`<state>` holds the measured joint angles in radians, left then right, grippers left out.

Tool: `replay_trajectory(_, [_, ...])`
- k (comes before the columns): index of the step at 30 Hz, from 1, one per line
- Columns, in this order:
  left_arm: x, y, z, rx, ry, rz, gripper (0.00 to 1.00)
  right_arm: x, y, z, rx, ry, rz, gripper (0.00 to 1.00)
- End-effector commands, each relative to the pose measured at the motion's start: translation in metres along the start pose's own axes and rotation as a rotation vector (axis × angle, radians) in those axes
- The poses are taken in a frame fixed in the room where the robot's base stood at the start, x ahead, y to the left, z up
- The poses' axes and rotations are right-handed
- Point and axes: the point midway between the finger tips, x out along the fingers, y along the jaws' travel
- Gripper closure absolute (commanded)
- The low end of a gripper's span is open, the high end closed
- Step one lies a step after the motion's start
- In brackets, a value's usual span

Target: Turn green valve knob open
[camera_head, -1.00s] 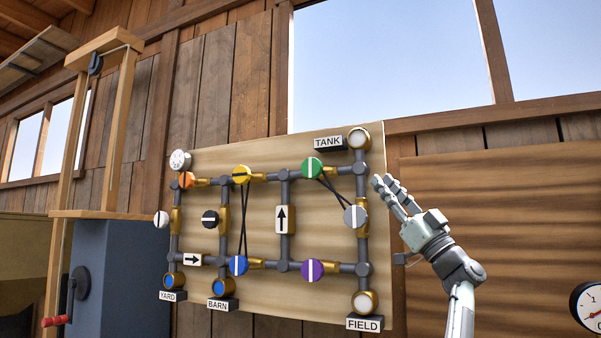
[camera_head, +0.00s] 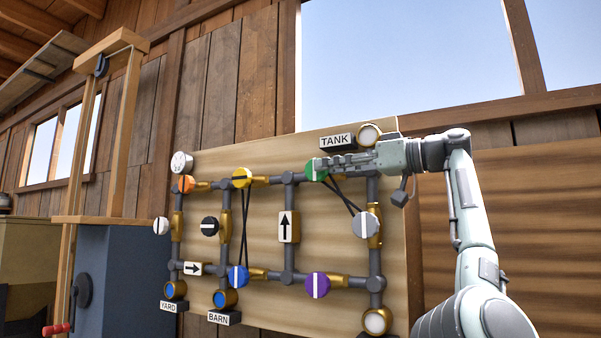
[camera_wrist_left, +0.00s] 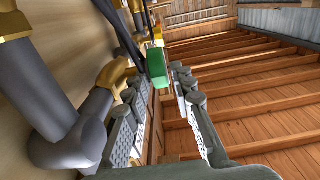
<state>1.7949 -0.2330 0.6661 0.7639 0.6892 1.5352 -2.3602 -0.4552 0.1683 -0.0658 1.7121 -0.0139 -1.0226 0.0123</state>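The green valve knob (camera_head: 311,172) is on the upper pipe of the valve board, left of the TANK outlet. My left gripper (camera_head: 330,165) is in front of it and hides most of its face, so its white stripe does not show clearly. In the left wrist view the green knob (camera_wrist_left: 157,66) sits at the tips, between the two spread fingers of my left gripper (camera_wrist_left: 160,88). The fingers are open; whether either touches the knob I cannot tell. My right gripper is not in view.
Dark rods run down from the green and yellow knobs. The TANK sign (camera_head: 337,141) is just above my fingers.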

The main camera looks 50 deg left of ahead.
Motion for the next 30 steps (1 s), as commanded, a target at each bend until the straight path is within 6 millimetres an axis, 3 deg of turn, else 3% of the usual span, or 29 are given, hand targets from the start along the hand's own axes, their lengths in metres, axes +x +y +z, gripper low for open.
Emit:
replay_trajectory(6, [0.044, 0.0, 0.001, 0.0, 0.001, -0.003, 0.76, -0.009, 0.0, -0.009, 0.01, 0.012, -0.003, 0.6])
replay_trajectory(12, [0.067, 0.0, 0.0, -0.002, 0.001, -0.001, 0.76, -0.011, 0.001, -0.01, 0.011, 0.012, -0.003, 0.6])
replay_trajectory(24, [0.074, 0.0, 0.0, -0.001, 0.003, 0.0, 0.77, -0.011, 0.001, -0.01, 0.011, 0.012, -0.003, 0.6])
replay_trajectory(30, [0.074, 0.0, 0.0, -0.001, 0.003, 0.0, 1.0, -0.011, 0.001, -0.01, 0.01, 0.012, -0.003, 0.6])
